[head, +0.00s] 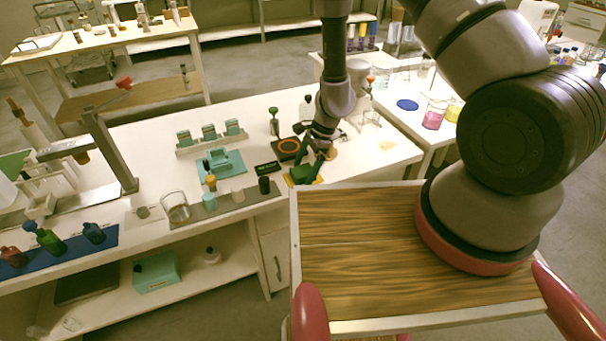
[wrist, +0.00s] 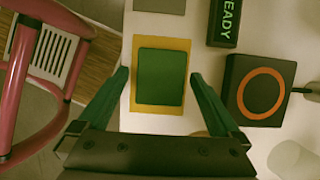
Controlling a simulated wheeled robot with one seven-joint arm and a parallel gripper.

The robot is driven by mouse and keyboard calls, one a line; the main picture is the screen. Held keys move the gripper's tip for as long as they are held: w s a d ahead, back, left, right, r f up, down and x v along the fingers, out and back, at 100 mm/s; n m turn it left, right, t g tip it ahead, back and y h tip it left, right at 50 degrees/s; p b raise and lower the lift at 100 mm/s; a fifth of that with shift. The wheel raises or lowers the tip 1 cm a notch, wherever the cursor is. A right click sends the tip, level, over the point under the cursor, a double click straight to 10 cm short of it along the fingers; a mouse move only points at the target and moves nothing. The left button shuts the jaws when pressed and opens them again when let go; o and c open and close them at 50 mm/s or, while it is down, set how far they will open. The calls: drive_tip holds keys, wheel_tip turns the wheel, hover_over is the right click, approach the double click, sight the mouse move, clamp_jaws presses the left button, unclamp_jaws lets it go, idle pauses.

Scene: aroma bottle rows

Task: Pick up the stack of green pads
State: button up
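The stack of green pads (wrist: 160,77) lies on a yellow mat (wrist: 160,108) near the table's front edge. In the wrist view it sits between and ahead of my gripper's two fingers. My gripper (wrist: 158,80) is open, with one finger on each side of the pads and a gap to each. In the head view the gripper (head: 309,165) is low over the pads (head: 301,172), which it partly hides. I cannot tell the exact height of the fingertips above the table.
A black device with an orange ring (wrist: 261,93) stands just right of the pads in the wrist view. A black READY display (wrist: 229,22) is above it. Glass beakers (head: 176,207) and small bottles stand farther left on the white bench (head: 150,150).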

sight(305, 170)
drive_tip(key=c, duration=1.2)
drive_tip(key=shift+r, duration=5)
